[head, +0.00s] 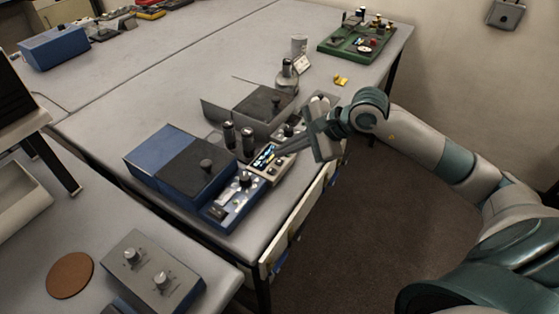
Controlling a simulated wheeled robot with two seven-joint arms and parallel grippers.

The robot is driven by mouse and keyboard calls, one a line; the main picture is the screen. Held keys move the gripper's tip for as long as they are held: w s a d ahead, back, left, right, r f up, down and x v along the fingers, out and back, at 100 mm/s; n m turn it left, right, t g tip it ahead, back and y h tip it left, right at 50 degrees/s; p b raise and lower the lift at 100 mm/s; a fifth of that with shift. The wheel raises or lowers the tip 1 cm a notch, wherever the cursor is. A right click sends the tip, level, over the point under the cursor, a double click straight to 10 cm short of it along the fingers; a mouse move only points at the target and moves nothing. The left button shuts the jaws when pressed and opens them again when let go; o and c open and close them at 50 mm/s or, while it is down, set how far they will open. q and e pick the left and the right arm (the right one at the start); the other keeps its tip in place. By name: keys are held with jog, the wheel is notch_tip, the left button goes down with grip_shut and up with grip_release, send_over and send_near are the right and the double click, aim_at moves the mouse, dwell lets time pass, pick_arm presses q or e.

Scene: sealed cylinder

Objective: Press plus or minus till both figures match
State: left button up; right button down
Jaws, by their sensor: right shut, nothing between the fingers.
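A small pale controller box (268,163) with a lit display (264,157) and a few buttons stands near the table's right edge. The figures on its display are too small to read. My right gripper (283,149) comes in from the right, shut and empty. Its fingertips are at the controller's right side, close to the display and buttons; I cannot tell whether they touch it. My left gripper is out of view.
A blue box with a black lid (180,165) and a blue control panel (232,200) stand left of the controller. Dark cylinders (229,134), a grey open-topped case (262,105) and a glass flask (287,77) stand behind. A grey knob box (150,272) is at the front left.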

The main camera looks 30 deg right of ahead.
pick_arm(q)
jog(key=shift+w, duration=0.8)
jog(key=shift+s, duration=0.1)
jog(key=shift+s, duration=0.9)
